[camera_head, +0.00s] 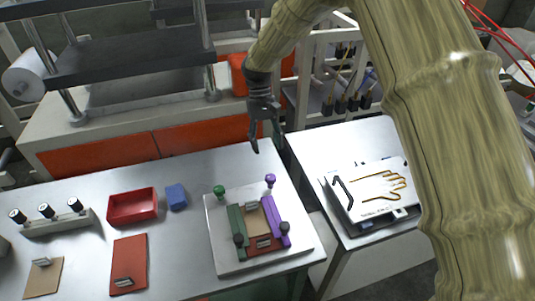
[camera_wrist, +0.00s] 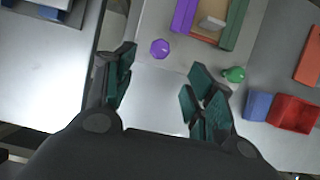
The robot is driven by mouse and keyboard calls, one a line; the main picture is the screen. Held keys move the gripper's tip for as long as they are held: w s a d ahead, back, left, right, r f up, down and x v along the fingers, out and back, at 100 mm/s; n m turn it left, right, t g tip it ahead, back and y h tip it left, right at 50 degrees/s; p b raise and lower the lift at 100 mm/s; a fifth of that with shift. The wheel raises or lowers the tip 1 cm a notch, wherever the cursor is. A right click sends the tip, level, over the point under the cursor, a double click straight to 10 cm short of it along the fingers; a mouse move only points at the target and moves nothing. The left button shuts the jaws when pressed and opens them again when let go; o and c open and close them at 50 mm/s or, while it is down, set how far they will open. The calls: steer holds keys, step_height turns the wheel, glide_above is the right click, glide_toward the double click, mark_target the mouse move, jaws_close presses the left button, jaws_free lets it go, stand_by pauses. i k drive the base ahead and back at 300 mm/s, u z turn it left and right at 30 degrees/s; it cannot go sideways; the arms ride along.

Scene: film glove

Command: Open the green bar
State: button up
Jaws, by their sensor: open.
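The green bar (camera_head: 237,224) lies on a white plate (camera_head: 225,262) on the table, along the left side of a brown and red piece. A green knob (camera_head: 219,191) is near its far end. A purple bar (camera_head: 275,221) with a purple knob (camera_head: 270,180) lies on the right side. My gripper (camera_head: 264,145) hangs above the table's back edge, beyond the plate, apart from everything. In the wrist view, my gripper (camera_wrist: 160,95) is open and empty. The green bar (camera_wrist: 237,22) and green knob (camera_wrist: 233,75) show there beyond the right finger.
A red tray (camera_head: 132,207), a blue block (camera_head: 176,197) and a red board (camera_head: 128,264) lie left of the plate. A rack with several black-topped pegs (camera_head: 50,221) is farther left. A device with a hand outline (camera_head: 375,192) stands on the right table.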

mark_target(240, 239)
steer(key=k, duration=1)
